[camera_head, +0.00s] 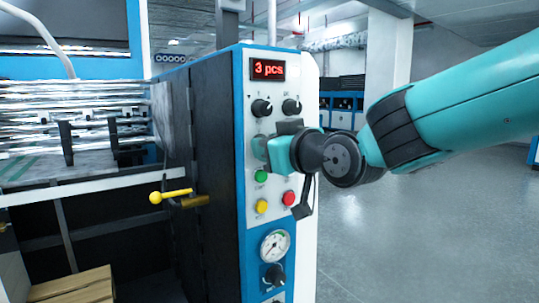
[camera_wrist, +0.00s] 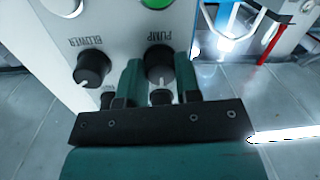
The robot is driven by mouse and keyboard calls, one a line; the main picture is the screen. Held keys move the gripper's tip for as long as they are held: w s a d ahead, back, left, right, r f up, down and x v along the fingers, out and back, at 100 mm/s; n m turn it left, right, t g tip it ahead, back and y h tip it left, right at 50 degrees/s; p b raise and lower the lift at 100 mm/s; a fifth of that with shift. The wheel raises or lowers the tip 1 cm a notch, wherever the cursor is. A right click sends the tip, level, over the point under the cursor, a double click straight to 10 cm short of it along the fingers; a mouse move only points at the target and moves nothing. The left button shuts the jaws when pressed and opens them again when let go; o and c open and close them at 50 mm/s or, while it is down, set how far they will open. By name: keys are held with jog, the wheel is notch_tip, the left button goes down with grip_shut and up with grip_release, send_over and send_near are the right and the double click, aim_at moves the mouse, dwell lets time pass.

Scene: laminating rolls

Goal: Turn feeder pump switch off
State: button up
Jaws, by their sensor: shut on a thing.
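The pump switch (camera_wrist: 160,62) is a round black knob on the white panel, under the upside-down label PUMP in the wrist view. A light pointer mark on it runs toward the bottom of that view. My gripper (camera_wrist: 160,70) has one finger on each side of this knob and is shut on it. In the head view my gripper (camera_head: 266,149) reaches the panel from the right, just above the green button (camera_head: 261,176), and hides the pump switch.
The blower knob (camera_wrist: 91,68) sits close beside my finger. Two more black knobs (camera_head: 262,108) and a red "3 pcs" display (camera_head: 268,70) are above. Red (camera_head: 288,198) and yellow (camera_head: 261,206) buttons and a gauge (camera_head: 275,246) are below. Open floor lies right.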

dwell(0.5)
jog(key=o, duration=0.9)
jog(key=p+v, duration=0.3)
jog(key=v, duration=1.4)
jog(key=shift+s, duration=0.25)
jog(key=shift+f, duration=0.2)
